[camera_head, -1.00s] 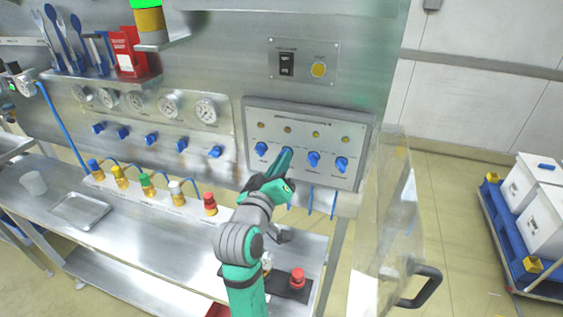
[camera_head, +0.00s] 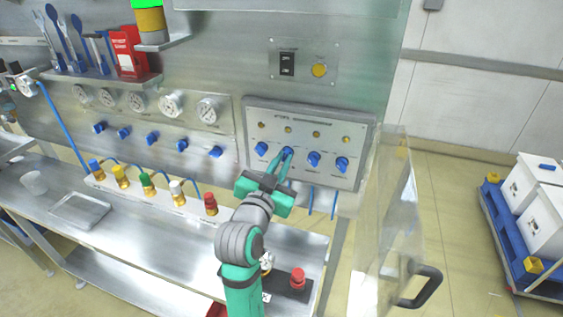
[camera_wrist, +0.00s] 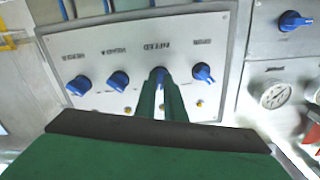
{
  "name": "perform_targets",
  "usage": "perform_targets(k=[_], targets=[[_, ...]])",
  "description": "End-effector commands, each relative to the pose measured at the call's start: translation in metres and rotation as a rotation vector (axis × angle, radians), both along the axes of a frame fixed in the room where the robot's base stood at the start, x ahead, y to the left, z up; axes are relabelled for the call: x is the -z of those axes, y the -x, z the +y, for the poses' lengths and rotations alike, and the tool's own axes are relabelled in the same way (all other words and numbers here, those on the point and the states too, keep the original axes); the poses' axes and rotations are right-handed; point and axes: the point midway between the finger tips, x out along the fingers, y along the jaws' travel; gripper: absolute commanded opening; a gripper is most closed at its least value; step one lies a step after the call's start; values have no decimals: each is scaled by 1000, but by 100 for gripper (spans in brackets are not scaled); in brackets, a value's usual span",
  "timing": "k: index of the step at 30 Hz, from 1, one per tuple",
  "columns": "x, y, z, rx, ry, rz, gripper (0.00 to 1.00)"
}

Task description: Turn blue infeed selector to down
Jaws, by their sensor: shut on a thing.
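The grey selector panel (camera_head: 306,118) on the steel wall carries a row of blue knobs. The infeed selector (camera_head: 288,152) is second from the left there; in the wrist view, where the panel appears upside down, the infeed selector (camera_wrist: 158,73) sits by the lettering "INFEED". My green gripper (camera_head: 284,164) is shut on this knob; its fingertips (camera_wrist: 160,84) lie on both sides of it in the wrist view. The fingers hide much of the knob, so I cannot tell its exact pointing direction.
Neighbouring blue knobs (camera_head: 262,149) (camera_head: 314,159) sit close on both sides of the gripper. A clear hinged cover (camera_head: 385,225) with a black handle stands open at right. Bottles with coloured caps and a red button (camera_head: 298,278) are on the bench below.

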Motion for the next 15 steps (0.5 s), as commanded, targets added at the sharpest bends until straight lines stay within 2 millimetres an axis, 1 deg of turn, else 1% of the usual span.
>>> perform_targets(k=[9,15], targets=[[1,0,1,-1,-266,-84,0],[1,0,1,-1,-395,-126,0]])
